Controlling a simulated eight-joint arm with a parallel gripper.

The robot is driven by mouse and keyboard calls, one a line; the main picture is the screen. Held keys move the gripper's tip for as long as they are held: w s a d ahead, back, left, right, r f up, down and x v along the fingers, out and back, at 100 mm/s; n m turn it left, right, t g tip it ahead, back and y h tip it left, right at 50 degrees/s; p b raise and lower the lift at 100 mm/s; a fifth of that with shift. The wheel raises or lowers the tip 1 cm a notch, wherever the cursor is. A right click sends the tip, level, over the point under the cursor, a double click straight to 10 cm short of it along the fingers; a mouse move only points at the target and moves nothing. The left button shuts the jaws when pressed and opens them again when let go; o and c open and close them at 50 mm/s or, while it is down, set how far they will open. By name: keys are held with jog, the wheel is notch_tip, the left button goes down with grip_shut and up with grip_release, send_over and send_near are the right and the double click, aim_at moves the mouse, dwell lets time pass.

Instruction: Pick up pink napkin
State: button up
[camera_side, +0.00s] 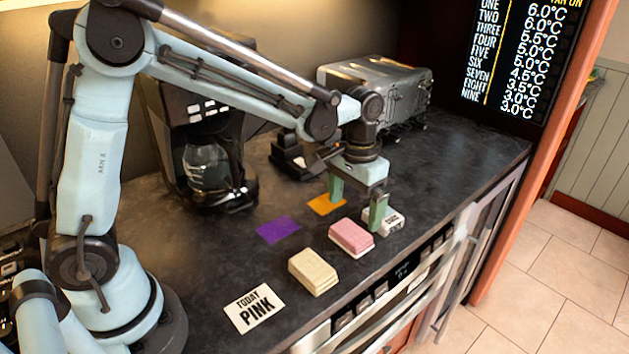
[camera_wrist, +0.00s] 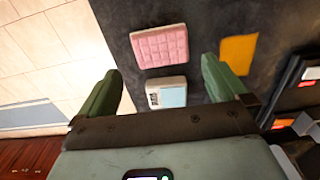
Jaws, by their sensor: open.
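The pink napkin (camera_side: 351,237) is a small folded stack lying on the dark counter in the side view, between a cream stack and a small white item. It also shows in the wrist view (camera_wrist: 159,46), above and beyond my fingertips. My gripper (camera_side: 356,212) has green fingers, points down and is open and empty. It is just behind and to the right of the pink napkin, with one finger close to the white item. In the wrist view my open fingers (camera_wrist: 160,80) stand either side of the white item (camera_wrist: 166,93). A card (camera_side: 254,307) reads "TODAY PINK".
A cream stack (camera_side: 313,272) lies in front of the pink one. Flat purple (camera_side: 278,230) and orange (camera_side: 326,204) pieces lie behind. A coffee maker (camera_side: 208,150) and a toaster (camera_side: 377,88) stand at the back. The counter's front edge is close on the right.

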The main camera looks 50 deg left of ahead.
aim_at(352, 231)
jog(key=shift+f, duration=3.55)
jog(key=c, duration=0.8)
jog(key=shift+c, duration=0.2)
jog(key=shift+r, duration=0.15)
notch_tip(352, 231, up, 4)
jog(key=shift+s+r, duration=0.1)
jog(key=s+d+r, duration=0.6)
jog(key=s+d, duration=0.1)
jog(key=d, duration=0.2)
jog(key=shift+s+r, duration=0.15)
jog(key=shift+r, duration=0.15)
